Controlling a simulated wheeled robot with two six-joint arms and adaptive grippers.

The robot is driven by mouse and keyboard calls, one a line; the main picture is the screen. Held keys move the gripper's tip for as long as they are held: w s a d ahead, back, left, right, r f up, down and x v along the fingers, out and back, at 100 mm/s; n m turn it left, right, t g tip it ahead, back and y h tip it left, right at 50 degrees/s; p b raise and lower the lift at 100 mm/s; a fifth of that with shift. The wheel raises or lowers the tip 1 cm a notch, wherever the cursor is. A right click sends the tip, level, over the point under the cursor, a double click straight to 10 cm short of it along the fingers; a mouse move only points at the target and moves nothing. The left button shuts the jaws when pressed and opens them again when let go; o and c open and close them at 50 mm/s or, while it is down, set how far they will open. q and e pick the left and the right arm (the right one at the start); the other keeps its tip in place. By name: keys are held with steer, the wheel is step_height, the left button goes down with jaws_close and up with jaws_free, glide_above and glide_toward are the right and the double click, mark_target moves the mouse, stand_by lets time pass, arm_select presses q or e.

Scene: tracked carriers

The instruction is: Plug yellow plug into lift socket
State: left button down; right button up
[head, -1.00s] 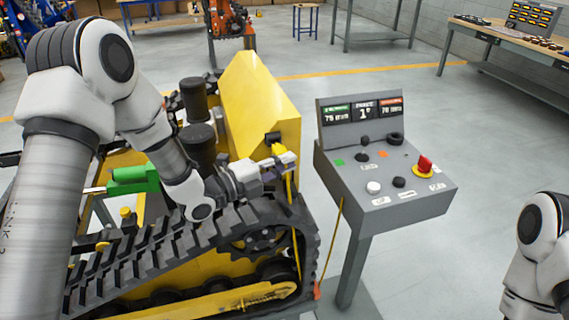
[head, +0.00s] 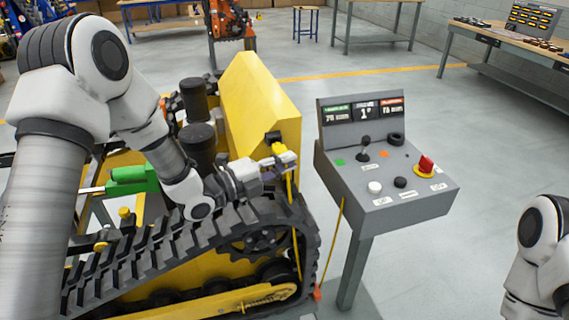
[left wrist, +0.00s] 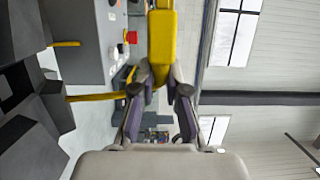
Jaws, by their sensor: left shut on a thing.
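The yellow plug (head: 280,148) is held up at the front face of the yellow tracked carrier (head: 258,105). My left gripper (head: 277,162) is shut on it from below. In the left wrist view the plug (left wrist: 161,42) sticks out beyond the fingertips (left wrist: 160,80). A black socket (head: 272,137) on the carrier's face is directly behind the plug and partly covered by it. I cannot tell whether the plug touches it or sits in it, and no socket label is readable. A yellow cable (head: 295,225) hangs below the gripper. My right gripper is out of view.
A grey control console (head: 385,180) with a lever, buttons and a red stop knob (head: 426,164) stands right of the carrier. A second length of yellow cable (head: 331,245) runs by its post. The black track (head: 150,250) lies under my left forearm. Open floor is right of the console.

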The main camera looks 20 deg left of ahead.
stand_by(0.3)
arm_select(q)
steer(key=shift+b, duration=0.3)
steer(key=shift+w+a, duration=0.2)
steer(key=shift+w, duration=0.15)
steer(key=shift+w+a, duration=0.3)
steer(key=shift+w, duration=0.1)
steer(key=shift+w+a, duration=0.1)
stand_by(0.4)
steer(key=shift+b, duration=0.35)
